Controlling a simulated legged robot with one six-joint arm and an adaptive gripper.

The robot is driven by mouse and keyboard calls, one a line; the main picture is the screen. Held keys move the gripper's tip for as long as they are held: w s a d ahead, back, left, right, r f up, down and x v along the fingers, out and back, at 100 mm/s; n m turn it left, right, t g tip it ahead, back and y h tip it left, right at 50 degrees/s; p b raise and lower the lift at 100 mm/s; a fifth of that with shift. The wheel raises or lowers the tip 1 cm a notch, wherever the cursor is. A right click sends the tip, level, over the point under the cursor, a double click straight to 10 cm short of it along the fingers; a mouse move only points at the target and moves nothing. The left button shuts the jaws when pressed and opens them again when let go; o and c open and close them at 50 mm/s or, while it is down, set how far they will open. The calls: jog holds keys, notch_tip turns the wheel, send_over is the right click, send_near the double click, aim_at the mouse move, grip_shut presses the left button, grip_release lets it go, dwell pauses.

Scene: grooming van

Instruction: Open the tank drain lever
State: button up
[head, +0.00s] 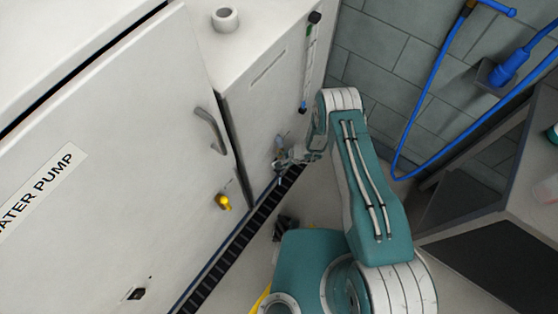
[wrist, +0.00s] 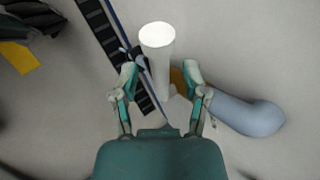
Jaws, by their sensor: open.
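The white tank (head: 275,70) stands right of the pump cabinet in the head view. My gripper (head: 282,162) is at its lower front, beside a small bluish fitting (head: 279,141) partly covered by the gripper. In the wrist view my gripper (wrist: 160,76) is open, with its two fingers apart. A pale rounded bar (wrist: 158,58), which looks like the drain lever, rises between and beyond the fingertips; I cannot tell whether they touch it. Behind it are an orange-brown part (wrist: 178,80) and a grey-blue elbow pipe (wrist: 250,116). The lever's base is partly hidden.
The white cabinet door marked WATER PUMP (head: 40,195) has a grey handle (head: 210,130) and a yellow knob (head: 223,202). A black slotted strip (head: 245,232) runs along its foot. A blue hose (head: 420,95) hangs on the tiled wall; a dark-fronted counter (head: 480,180) stands right.

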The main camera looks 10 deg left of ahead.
jog(key=shift+x, duration=0.9)
grip_shut()
jog(key=shift+w, duration=0.1)
